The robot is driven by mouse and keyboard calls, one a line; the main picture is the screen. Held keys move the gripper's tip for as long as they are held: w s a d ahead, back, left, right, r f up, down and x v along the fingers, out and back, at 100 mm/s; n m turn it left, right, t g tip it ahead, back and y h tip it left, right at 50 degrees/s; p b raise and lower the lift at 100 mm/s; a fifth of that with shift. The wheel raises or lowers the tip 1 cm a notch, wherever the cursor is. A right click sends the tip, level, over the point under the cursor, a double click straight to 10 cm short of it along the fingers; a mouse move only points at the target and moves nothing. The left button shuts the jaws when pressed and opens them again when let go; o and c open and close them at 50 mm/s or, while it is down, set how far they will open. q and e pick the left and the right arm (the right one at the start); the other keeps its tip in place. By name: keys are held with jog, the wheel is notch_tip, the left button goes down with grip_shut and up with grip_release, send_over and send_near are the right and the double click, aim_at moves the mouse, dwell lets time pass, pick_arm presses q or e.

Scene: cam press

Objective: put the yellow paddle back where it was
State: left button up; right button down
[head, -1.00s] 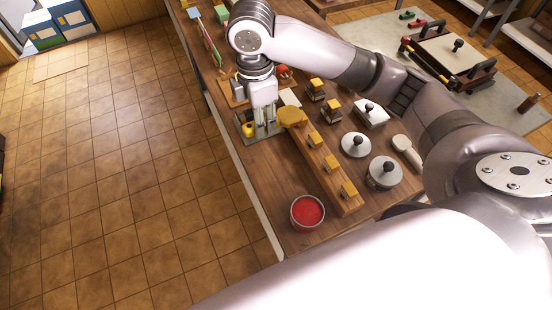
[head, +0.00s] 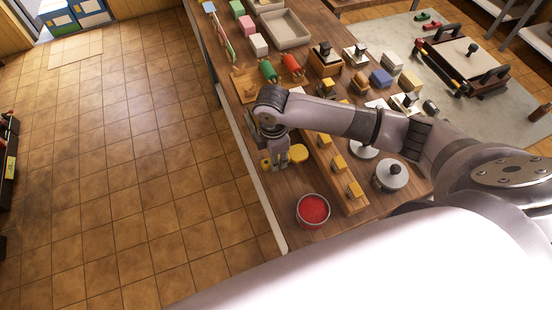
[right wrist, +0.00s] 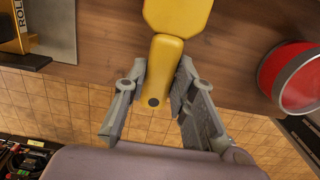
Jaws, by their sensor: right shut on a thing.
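The paddle head points away from the gripper, over the wooden table, and the handle end shows against the floor tiles. I cannot tell how far the paddle is above the table. My left gripper is not in view.
A red-filled round tin (head: 313,210) stands near the table's front corner, and right of the paddle in the wrist view (right wrist: 297,77). A wooden rail with several yellow blocks (head: 354,189) runs beside the paddle. A lidded round pot (head: 391,176) stands further right. Open floor lies left.

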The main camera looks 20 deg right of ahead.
notch_tip(320, 180, down, 2)
jog(key=shift+f, duration=0.15)
jog(key=c, duration=1.3)
grip_release()
jog(key=shift+c, duration=0.2)
jog(key=r, duration=0.3)
jog(key=r+b, duration=0.1)
jog(key=r, duration=0.3)
jog(key=r+b, duration=0.1)
jog(key=r, duration=0.3)
jog(key=shift+a, duration=0.25)
jog(key=shift+r, duration=0.55)
